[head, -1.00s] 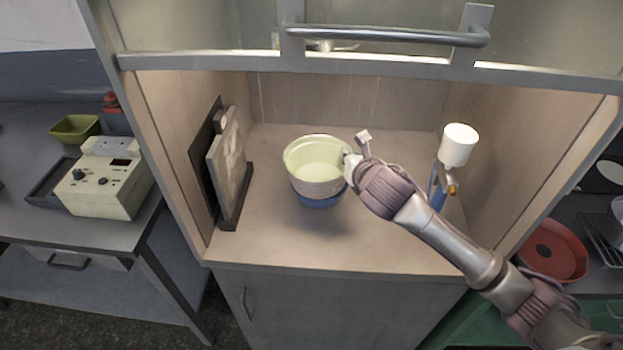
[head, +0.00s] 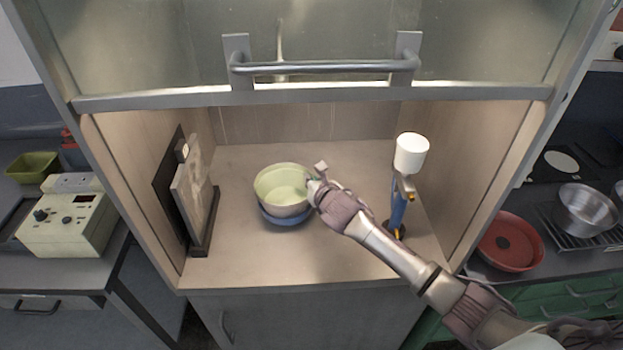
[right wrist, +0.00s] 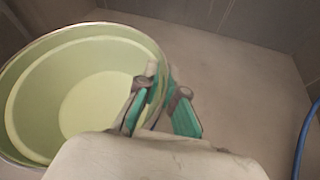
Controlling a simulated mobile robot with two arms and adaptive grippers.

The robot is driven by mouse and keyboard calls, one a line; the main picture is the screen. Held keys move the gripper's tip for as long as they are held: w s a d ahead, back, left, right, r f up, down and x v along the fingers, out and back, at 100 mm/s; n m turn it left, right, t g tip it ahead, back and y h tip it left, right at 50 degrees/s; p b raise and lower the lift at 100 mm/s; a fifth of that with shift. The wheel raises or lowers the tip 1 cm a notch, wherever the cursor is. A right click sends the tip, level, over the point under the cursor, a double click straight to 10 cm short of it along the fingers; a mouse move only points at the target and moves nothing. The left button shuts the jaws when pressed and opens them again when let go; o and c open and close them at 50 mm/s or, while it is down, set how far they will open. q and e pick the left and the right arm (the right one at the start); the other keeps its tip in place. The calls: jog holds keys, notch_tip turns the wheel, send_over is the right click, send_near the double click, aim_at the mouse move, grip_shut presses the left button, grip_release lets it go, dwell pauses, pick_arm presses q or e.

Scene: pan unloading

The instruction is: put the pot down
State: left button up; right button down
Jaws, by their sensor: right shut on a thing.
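The pot (head: 284,189) is round, pale green inside and pinkish outside, and looks empty and upright in the cabinet. My right gripper (head: 315,187) is shut on its right rim. In the right wrist view the gripper's green-padded fingers (right wrist: 162,95) straddle the wall of the pot (right wrist: 40,85). A blue round thing (head: 285,219) shows just below the pot; I cannot tell whether they touch. My left gripper is not in view.
The cabinet floor (head: 240,262) is clear in front. A dark stand with a panel (head: 193,200) is at the left, and a blue-handled tool with a white cup (head: 411,153) at the right. The raised glass front has a bar handle (head: 322,67).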

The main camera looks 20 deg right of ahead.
jog(key=shift+f, duration=0.1)
jog(key=c, duration=1.7)
grip_release()
jog(key=shift+f, duration=0.15)
jog(key=shift+c, duration=0.2)
jog(key=o, duration=0.5)
jog(key=shift+c, duration=0.2)
jog(key=shift+r, duration=0.25)
jog(key=shift+s+r, duration=0.15)
jog(key=shift+s, duration=0.05)
jog(key=b+v, duration=0.1)
jog(key=v, duration=1)
jog(key=shift+s, duration=0.25)
jog(key=shift+r, duration=0.1)
